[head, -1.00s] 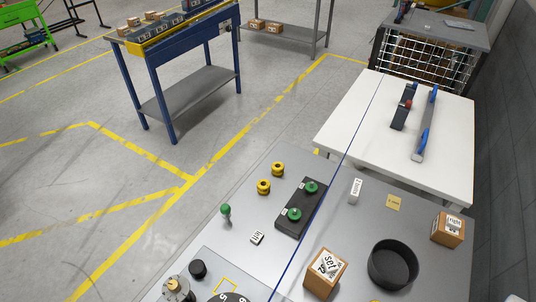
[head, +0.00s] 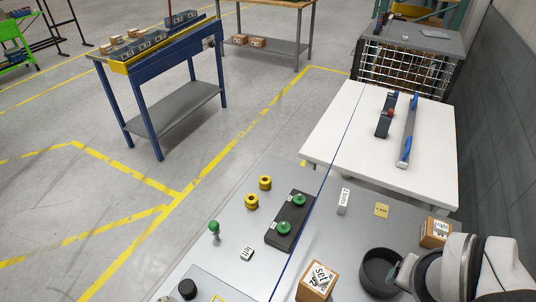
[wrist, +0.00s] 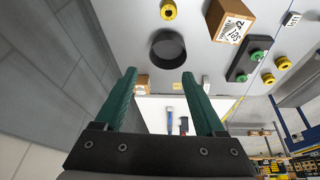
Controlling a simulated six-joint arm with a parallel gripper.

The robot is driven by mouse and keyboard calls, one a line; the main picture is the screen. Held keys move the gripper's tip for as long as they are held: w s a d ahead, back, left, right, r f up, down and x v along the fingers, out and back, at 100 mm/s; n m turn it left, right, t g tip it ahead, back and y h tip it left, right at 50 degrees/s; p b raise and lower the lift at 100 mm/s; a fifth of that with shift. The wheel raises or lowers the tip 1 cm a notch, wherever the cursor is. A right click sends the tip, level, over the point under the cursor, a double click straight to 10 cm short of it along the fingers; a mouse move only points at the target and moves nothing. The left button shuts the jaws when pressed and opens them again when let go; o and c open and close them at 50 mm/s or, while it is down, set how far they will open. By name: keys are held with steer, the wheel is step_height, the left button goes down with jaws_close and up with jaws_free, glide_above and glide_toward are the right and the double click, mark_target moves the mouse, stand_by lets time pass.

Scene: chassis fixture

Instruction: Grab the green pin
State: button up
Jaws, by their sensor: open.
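A green pin (head: 214,228) with a rounded head stands upright and alone at the left of the grey table (head: 232,240) in the head view. Two other green pieces (head: 299,200) (head: 284,228) sit on a black block (head: 291,218) to its right; they also show in the wrist view (wrist: 258,55). The lone green pin is not seen in the wrist view. My gripper (wrist: 159,76) is open, its two green fingers apart with nothing between them. In the head view my arm is at the lower right, far from the lone pin.
Two yellow pieces (head: 265,183) (head: 251,202) stand behind the pin. A black round container (head: 380,272) lies near my arm, with a wooden box (head: 318,281) left of it and another box (head: 435,232) behind. A small white tag (head: 247,252) lies between pin and block.

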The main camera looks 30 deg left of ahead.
mark_target(209, 223)
steer(key=w+a+n+t+y, duration=0.45)
steer(key=w+a+n, duration=0.25)
steer(key=w+a, duration=0.45)
steer(key=s+a+n+g+y, duration=0.2)
steer(key=s+a+n+y, duration=0.35)
steer(key=a, duration=0.55)
steer(key=s+a+n+g+y, duration=0.35)
steer(key=s+a, duration=0.25)
steer(key=a, duration=0.5)
step_height(209, 223, down, 17)
steer(key=w+t, duration=0.1)
steer(key=x, duration=1.5)
steer(key=shift+w+f, duration=0.2)
steer(key=shift+w, duration=0.2)
jaws_close()
